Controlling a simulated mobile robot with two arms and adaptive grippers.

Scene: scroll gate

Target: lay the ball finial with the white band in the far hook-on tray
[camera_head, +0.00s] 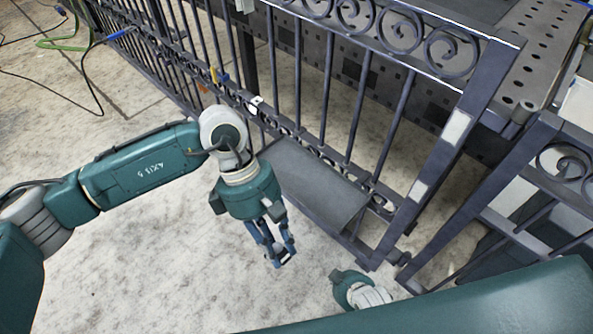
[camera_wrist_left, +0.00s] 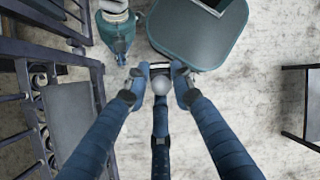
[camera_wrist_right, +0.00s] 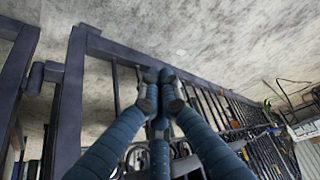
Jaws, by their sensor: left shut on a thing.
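My left gripper (camera_head: 279,256) hangs over the pale floor on the near side of the gate, fingers pointing down. In the left wrist view its fingers (camera_wrist_left: 161,82) are shut on a grey ball finial (camera_wrist_left: 160,85).
A second gate section (camera_head: 500,210) stands at the right. A dark perforated bench (camera_head: 510,75) is behind the gate. Small yellow, blue and white pieces (camera_head: 254,104) sit on the gate's lower rail. Cables (camera_head: 85,85) lie at far left. The floor (camera_head: 180,260) near the left gripper is clear.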

